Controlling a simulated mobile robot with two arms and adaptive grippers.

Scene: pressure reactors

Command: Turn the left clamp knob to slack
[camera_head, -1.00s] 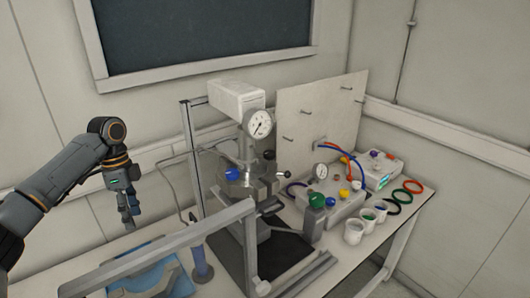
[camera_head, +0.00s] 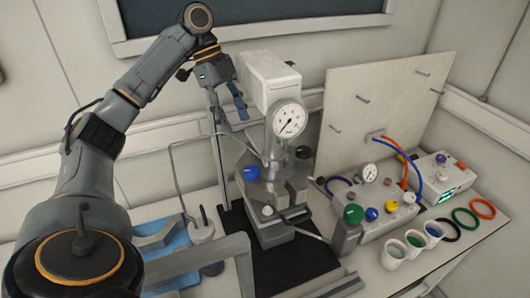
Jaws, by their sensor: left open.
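The pressure reactor (camera_head: 275,190) stands on a black mat, with a white motor head (camera_head: 266,78) and a round pressure gauge (camera_head: 288,118) above its metal lid. A blue knob (camera_head: 251,173) sits on the left side of the reactor's head and looks like the left clamp knob. A dark knob (camera_head: 303,152) is on the far right side, and a pale round knob (camera_head: 267,211) is at the front. My left gripper (camera_head: 232,108) is open and empty, pointing down, left of the motor head and above the blue knob, apart from it. My right gripper is out of view.
A grey frame post (camera_head: 217,150) rises close to my left gripper. A control box (camera_head: 375,207) with coloured knobs, white cups (camera_head: 393,255) and coloured rings (camera_head: 465,218) lie to the right. A blue tray (camera_head: 165,245) is at the left. An upright panel (camera_head: 385,110) stands behind.

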